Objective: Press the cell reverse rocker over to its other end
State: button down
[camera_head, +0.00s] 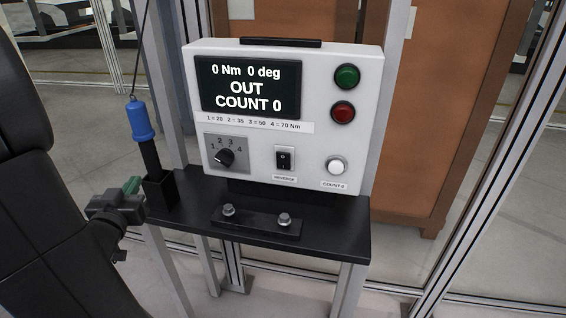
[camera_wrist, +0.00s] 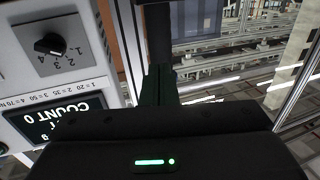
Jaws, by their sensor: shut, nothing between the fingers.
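The reverse rocker (camera_head: 285,158) is a small black switch in a pale frame, low in the middle of the white control box (camera_head: 320,85), above a REVERSE label. Which end is pressed in is too small to tell. The display (camera_head: 248,88) reads "0 Nm 0 deg", "OUT" and "COUNT 0". My gripper (camera_head: 133,185) is shut and empty, left of the box by the shelf's left edge, well apart from the rocker. In the wrist view my green fingers (camera_wrist: 158,84) show beside the box, which appears upside down; the rocker is out of that view.
A blue-and-black tool (camera_head: 142,120) hangs on a cord in a black holder (camera_head: 160,190), close to my gripper. A black selector knob (camera_head: 225,157), a white button (camera_head: 336,165), and green (camera_head: 347,76) and red (camera_head: 342,112) buttons share the panel. A bolted plate (camera_head: 257,222) lies on the black shelf (camera_head: 340,232).

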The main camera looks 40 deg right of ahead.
dwell(0.4)
jog(key=a+f+m+g+y, duration=0.1)
jog(key=a+f+g+y, duration=0.1)
jog(key=a+f+y, duration=0.3)
jog(key=a+f+g+y, duration=0.2)
jog(key=a+f, duration=0.1)
jog(key=f, duration=0.4)
jog(key=s+a+f+m+g+y, duration=0.1)
jog(key=a+f+y, duration=0.15)
jog(key=a, duration=0.35)
jog(key=a+f+m+g+y, duration=0.1)
jog(key=a+f+y, duration=0.15)
jog(key=a, duration=0.25)
jog(key=a+r+m+y+b, duration=0.1)
jog(key=a+r+y, duration=0.1)
jog(key=a+y, duration=0.3)
jog(key=a+r+y, duration=0.2)
jog(key=a+r, duration=0.1)
jog(key=a, duration=0.3)
jog(key=s+a+r+m+t+y, duration=0.1)
jog(key=a+r+y, duration=0.6)
jog(key=r, duration=0.4)
jog(key=shift+a+r+m+y+b, duration=0.25)
jog(key=shift+a+m+y+b, duration=0.05)
jog(key=shift+m+b, duration=0.1)
jog(key=shift+s, duration=0.15)
